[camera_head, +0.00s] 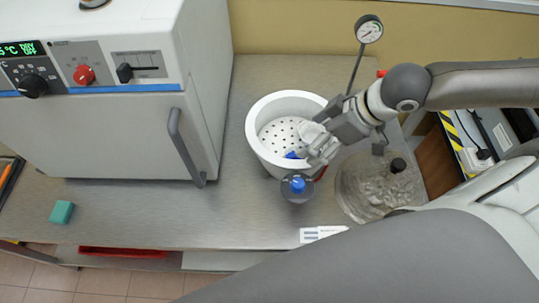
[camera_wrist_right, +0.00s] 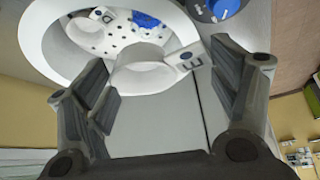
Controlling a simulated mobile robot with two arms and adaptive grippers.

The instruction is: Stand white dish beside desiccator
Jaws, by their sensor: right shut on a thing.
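The desiccator is a white round bowl (camera_head: 258,142) with a perforated plate inside, on the steel bench in the head view; its rim also fills the upper left of the wrist view (camera_wrist_right: 30,45). My right gripper (camera_head: 318,148) is over the bowl's right side. It is shut on a white dish (camera_wrist_right: 150,72) with a tab marked E, between its fingers in the wrist view. A second white dish (camera_wrist_right: 88,28) with a tab marked D lies in the bowl, near blue material (camera_wrist_right: 146,19). My left gripper is not in view.
A clear glass lid (camera_head: 372,185) with a black knob lies to the right. A white oven (camera_head: 120,120) stands left, a pressure gauge (camera_head: 369,30) behind. Bench front-left of the bowl is clear (camera_head: 230,215).

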